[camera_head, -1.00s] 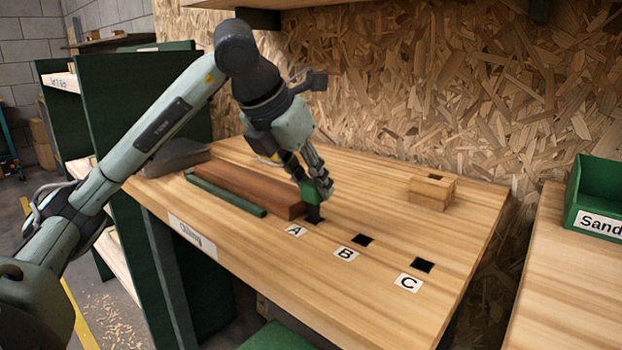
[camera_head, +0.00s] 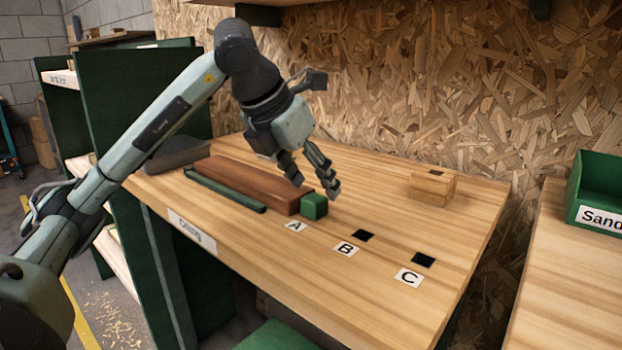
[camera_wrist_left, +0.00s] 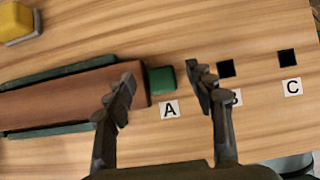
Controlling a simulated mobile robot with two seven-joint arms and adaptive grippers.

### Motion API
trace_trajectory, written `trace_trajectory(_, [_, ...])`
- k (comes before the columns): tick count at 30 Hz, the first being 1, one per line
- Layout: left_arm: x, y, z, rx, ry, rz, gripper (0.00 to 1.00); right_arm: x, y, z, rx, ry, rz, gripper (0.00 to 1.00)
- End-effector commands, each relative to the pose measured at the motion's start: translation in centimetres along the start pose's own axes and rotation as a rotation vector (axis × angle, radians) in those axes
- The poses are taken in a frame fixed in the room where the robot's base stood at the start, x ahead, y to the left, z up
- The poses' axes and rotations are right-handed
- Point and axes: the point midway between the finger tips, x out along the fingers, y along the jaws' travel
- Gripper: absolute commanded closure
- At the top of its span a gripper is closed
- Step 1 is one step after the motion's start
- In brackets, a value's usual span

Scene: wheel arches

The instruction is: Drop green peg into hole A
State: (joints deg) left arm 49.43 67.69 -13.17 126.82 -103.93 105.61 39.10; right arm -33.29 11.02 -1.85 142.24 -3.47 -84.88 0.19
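The green peg (camera_head: 314,206) stands at hole A, beside the label A (camera_head: 296,226), with its top part showing above the bench. It covers the hole, so how deep it sits is hidden. My left gripper (camera_head: 315,186) is open just above the peg, its fingers apart from it. In the left wrist view the peg (camera_wrist_left: 161,79) lies between the spread fingers (camera_wrist_left: 163,88), touching neither. My right gripper is not in view.
A brown wooden block (camera_head: 245,182) with green strips (camera_head: 222,190) along its sides lies left of the peg. Holes B (camera_head: 363,235) and C (camera_head: 423,260) are empty. A small wooden block (camera_head: 432,188) stands at the back right.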

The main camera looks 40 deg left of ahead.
Motion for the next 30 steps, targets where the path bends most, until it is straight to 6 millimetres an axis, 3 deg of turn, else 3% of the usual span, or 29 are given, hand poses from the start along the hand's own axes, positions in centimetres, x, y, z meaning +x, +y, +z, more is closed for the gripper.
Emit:
trace_trajectory(8, [-0.5,0.0,0.0,0.000,-0.001,0.000,0.46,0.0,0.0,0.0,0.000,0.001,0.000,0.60])
trace_trajectory(11, [-1.7,0.0,0.1,0.000,-0.004,0.001,0.46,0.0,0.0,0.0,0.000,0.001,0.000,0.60])
trace_trajectory(19, [-7.9,0.0,0.1,0.000,-0.008,0.001,0.46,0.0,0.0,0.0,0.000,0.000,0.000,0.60])
trace_trajectory(24, [-10.2,0.1,0.1,-0.002,-0.006,0.003,0.46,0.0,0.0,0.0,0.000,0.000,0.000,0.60])
trace_trajectory(30, [-11.6,0.0,0.1,0.001,-0.003,0.001,0.46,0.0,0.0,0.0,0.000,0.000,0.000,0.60])
